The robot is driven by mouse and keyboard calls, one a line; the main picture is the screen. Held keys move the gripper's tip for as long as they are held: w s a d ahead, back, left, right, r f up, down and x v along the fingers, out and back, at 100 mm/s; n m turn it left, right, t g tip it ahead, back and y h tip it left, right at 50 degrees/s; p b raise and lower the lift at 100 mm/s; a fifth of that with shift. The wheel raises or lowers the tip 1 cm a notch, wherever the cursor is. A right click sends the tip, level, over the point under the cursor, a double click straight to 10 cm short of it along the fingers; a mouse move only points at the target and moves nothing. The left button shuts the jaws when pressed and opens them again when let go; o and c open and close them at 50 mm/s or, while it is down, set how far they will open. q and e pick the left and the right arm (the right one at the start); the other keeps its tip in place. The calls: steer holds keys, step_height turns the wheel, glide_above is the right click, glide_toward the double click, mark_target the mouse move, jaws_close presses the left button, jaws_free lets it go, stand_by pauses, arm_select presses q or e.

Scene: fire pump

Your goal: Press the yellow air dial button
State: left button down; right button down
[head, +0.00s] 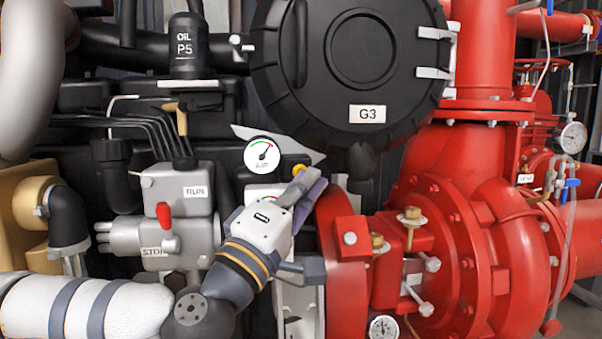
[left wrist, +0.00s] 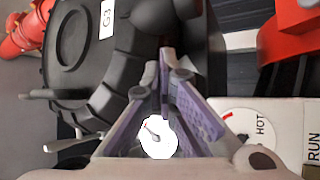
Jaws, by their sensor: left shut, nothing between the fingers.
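The air dial (head: 263,154) is a white round gauge with a green and red arc, on a pale pointed plate in the middle of the head view. A small yellow button (head: 299,169) sits to its lower right, partly hidden by my left gripper (head: 312,178). The gripper is shut and empty, with its fingertips close beside the button; I cannot tell whether they touch it. In the left wrist view, the closed purple fingers (left wrist: 166,62) point up towards dark machinery. A white dial (left wrist: 157,137) shows between them, and the button is not visible there. My right gripper is not in view.
A large black round housing marked G3 (head: 362,60) bulges above the fingers. A red pump body (head: 450,230) stands close to the right. A grey RUN/STOP box (head: 180,215) is on the left. A HOT dial (left wrist: 250,130) lies beside the fingers in the wrist view.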

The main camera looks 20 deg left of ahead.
arm_select(q)
steer(key=shift+w+a, duration=0.3)
steer(key=shift+w, duration=0.35)
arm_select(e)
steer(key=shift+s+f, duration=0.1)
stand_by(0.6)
arm_select(q)
steer(key=shift+s+d, duration=0.25)
steer(key=shift+s, duration=0.25)
steer(key=shift+s+d, duration=0.2)
steer(key=shift+s, duration=0.3)
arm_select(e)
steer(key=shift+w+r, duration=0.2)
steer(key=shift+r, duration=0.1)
